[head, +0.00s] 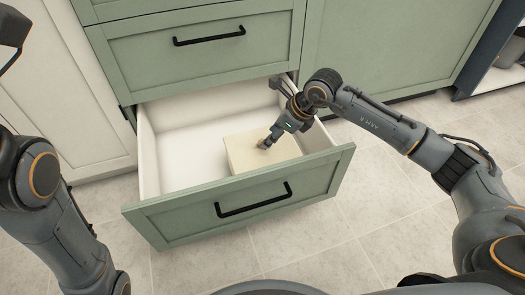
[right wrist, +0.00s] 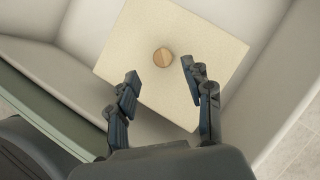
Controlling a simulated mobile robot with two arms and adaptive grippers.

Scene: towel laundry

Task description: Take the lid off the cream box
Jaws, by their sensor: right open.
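The cream box (head: 243,155) sits inside the open drawer, toward its right side. Its flat cream lid (right wrist: 205,37) has a round wooden knob (right wrist: 163,57) on top. My right gripper (head: 264,146) reaches down into the drawer over the lid. In the right wrist view its two fingers (right wrist: 160,77) are open, one on each side of the knob's line and apart from it. The knob is mostly hidden by the gripper in the head view. My left arm shows at the left of the head view, but its fingers are not visible.
The pulled-out green drawer (head: 240,207) has white inner walls and a black handle (head: 253,200). The drawer floor left of the box is empty. Green cabinets (head: 200,45) stand behind. The tiled floor in front is clear.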

